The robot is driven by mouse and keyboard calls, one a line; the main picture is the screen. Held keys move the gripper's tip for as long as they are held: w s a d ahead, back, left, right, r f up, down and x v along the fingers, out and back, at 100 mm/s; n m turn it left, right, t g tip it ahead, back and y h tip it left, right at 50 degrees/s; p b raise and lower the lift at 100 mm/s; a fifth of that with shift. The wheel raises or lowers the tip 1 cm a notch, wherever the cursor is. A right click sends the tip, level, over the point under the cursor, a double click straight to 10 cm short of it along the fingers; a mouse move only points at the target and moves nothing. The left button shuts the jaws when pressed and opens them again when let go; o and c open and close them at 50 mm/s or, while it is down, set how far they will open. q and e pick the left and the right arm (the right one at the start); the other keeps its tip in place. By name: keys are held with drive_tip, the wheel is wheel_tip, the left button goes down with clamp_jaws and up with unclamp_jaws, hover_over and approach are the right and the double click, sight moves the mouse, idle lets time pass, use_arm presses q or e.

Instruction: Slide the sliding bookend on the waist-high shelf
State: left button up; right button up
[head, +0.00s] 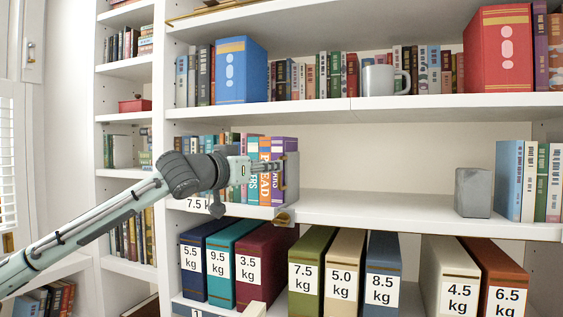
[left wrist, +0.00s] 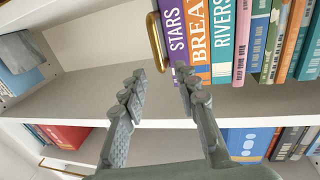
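The sliding bookend (head: 291,177) is a grey upright plate with a brass handle, standing at the right end of a row of books (head: 264,170) on the waist-high shelf (head: 370,209). Its brass handle (left wrist: 156,40) shows in the left wrist view beside the purple STARS book (left wrist: 173,35). My left gripper (head: 272,167) reaches in front of the books, close to the handle. In the left wrist view my left gripper (left wrist: 160,85) is open and empty, with the handle beyond the gap between its fingertips. Contact cannot be told. My right gripper is not in view.
A grey block (head: 472,193) stands at the right against more books (head: 527,180). The shelf between it and the bookend is clear. Weight-labelled binders (head: 312,272) fill the shelf below. A mug (head: 379,80) and boxes stand on the shelf above.

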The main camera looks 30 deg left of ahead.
use_arm(q)
drive_tip(key=p, duration=0.2)
approach(291, 159)
drive_tip(key=w, duration=0.2)
drive_tip(key=shift+w+d+f, duration=0.4)
drive_tip(key=shift+d+f, duration=0.05)
drive_tip(key=shift+d, duration=0.05)
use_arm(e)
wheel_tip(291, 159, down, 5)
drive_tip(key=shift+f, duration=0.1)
use_arm(q)
drive_tip(key=shift+c, duration=0.4)
clamp_jaws()
